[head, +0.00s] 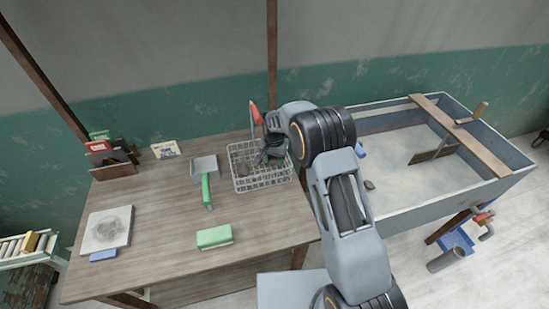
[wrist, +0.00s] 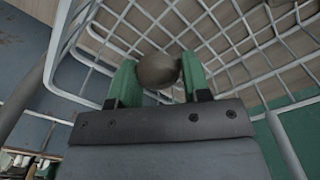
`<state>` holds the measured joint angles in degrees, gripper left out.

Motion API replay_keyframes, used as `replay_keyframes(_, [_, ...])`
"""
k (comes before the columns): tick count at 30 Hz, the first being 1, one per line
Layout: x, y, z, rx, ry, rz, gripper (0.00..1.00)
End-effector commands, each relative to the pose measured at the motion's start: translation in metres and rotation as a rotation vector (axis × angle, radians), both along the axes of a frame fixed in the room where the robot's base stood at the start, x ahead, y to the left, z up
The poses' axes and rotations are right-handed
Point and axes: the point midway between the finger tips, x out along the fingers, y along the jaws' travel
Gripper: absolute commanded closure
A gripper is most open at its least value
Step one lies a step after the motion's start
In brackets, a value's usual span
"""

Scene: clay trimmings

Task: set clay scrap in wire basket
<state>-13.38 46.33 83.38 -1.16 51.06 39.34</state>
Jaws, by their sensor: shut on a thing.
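The white wire basket (head: 262,183) stands on the wooden table near its back right. My gripper (head: 268,153) is over the basket, its fingers partly hidden by my arm in the head view. In the wrist view, my gripper (wrist: 157,80) has green fingers shut on a rounded grey-brown clay scrap (wrist: 158,71). Wire walls of the basket (wrist: 262,48) surround the fingers on the far side and to the right. Whether the scrap touches the wires cannot be told. A small dark lump (head: 369,184) lies in the grey trough (head: 430,207).
On the table (head: 160,215) are a dustpan (head: 204,168), a green-handled brush (head: 207,190), a green block (head: 214,238) and a pale board (head: 106,229). A red upright piece (head: 255,113) rises behind the basket. The middle of the table is mostly clear.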

Motion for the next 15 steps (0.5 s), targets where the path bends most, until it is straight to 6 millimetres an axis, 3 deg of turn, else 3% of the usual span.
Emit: replay_keyframes(15, [0.0, 0.0, -0.01, 0.0, -0.001, 0.0, 0.81])
